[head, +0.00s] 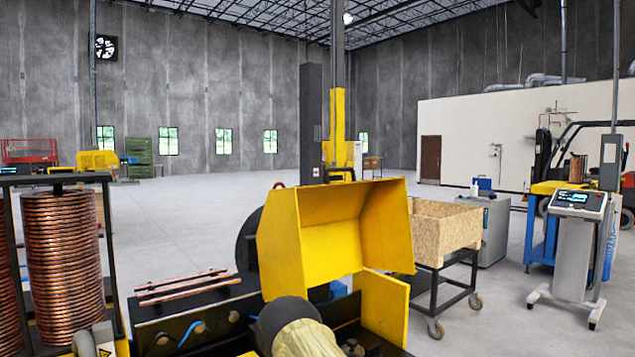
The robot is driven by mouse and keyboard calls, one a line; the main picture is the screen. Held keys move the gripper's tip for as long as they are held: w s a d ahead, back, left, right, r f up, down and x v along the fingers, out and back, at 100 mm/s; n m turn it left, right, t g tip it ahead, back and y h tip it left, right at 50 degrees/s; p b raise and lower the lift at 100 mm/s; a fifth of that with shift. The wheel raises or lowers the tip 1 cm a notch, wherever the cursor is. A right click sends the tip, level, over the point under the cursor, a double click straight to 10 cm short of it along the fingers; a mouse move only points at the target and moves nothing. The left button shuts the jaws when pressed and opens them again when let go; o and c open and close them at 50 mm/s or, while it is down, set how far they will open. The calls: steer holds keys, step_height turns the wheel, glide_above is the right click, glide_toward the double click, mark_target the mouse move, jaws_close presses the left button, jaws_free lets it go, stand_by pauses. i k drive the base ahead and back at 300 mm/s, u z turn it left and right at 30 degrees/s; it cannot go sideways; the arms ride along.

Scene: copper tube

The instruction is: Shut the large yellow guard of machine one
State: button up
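The large yellow guard (335,235) is in the middle of the head view, above the dark machine bed (190,325). It is a folded sheet-metal hood, raised and tilted, with its hollow inner side towards me. A lower yellow panel (385,308) stands upright below its right part; I cannot tell whether the two are joined. A dark and beige rounded part (300,335) at the bottom edge covers some of the machine below the guard. My gripper is not seen, and no contact with the guard shows.
Copper coils (65,250) stand in a dark frame at the left. Copper tubes (182,285) lie on the machine. A wooden crate (440,228) on a wheeled cart and a control console (575,245) stand at the right. Open grey floor lies behind.

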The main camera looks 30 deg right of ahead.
mark_target(310, 236)
steer(key=z, duration=0.5)
steer(key=i, duration=0.9)
steer(key=z, duration=0.7)
